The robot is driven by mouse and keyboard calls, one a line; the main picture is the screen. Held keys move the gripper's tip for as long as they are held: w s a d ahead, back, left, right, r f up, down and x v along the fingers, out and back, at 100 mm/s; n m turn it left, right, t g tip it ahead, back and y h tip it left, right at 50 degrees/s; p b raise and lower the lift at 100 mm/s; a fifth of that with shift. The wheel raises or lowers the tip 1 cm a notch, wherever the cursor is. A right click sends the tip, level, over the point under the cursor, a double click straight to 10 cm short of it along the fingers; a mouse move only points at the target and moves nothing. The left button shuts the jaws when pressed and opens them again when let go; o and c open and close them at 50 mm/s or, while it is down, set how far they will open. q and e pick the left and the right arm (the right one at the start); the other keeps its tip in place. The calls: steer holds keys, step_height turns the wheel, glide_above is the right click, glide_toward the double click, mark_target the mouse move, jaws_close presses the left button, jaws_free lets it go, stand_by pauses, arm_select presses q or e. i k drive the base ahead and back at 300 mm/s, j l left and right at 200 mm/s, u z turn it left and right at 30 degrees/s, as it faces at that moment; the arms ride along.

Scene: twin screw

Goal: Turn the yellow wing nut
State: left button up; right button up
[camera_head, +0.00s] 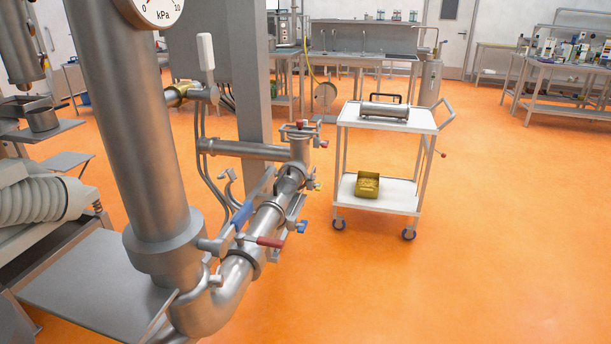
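A small yellow part (317,186), which looks like the yellow wing nut, sticks out on the right side of the steel pipe run, below the upper pipe joint. It is too small to tell its angle. A blue wing nut (302,227) sits lower on the same pipe run, and a red one (323,144) sits higher, by the top joint. Neither of my grippers is in view.
A thick vertical pipe (130,130) with a gauge (155,8) fills the left foreground. Red (270,242) and blue (242,215) handles stick out from the pipe run. A white cart (350,119) stands behind. The orange floor (480,270) at right is clear.

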mark_target(318, 187)
steer(key=i+l, duration=0.4)
steer(key=i, duration=0.2)
steer(key=i+l, duration=0.4)
steer(key=i, duration=0.2)
steer(key=i+l, duration=0.45)
steer(key=i, duration=0.15)
steer(key=i+l, duration=0.4)
steer(key=i, duration=0.2)
steer(key=i+l, duration=0.4)
steer(key=i, duration=0.2)
steer(key=i+l+u, duration=0.15)
steer(key=u, duration=0.25)
steer(key=i+l+u, duration=0.35)
steer(key=k+j+u, duration=0.1)
steer(key=u, duration=1)
